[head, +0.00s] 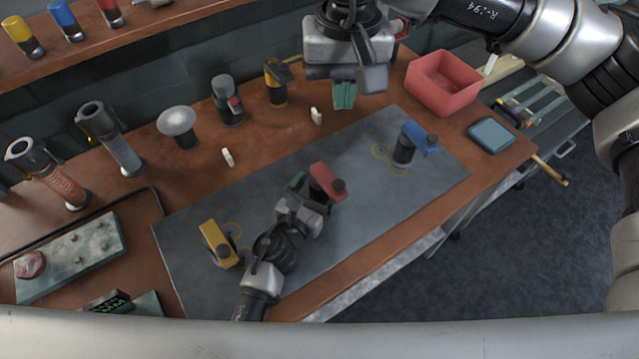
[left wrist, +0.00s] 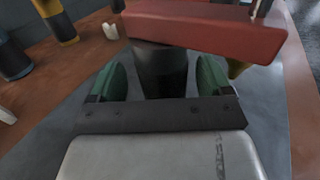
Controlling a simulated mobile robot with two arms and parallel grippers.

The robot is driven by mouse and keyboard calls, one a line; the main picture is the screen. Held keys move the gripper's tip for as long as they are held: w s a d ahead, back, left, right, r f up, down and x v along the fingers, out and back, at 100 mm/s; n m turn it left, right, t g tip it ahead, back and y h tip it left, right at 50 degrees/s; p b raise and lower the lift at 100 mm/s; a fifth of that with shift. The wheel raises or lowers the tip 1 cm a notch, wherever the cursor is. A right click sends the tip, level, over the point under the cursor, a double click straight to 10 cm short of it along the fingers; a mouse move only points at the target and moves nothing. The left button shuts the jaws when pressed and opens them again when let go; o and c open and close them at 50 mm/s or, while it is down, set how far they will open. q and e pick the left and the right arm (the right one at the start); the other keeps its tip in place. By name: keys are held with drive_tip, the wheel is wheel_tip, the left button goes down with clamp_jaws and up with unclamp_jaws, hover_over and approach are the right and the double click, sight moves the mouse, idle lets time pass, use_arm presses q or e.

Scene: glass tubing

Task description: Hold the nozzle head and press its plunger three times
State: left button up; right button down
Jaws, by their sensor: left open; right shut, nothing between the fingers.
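My right gripper (head: 344,95) is shut and empty, above the back of the bench. I cannot tell which part is the plunger.
A blue head (head: 417,138) stands right on the mat, a yellow head (head: 218,243) left. Behind are a mushroom-shaped piece (head: 177,122), dark bottles (head: 227,100) and small white pieces (head: 228,157). A red bin (head: 443,82) is at the back right.

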use_arm(q)
drive_tip(key=v, duration=1.1)
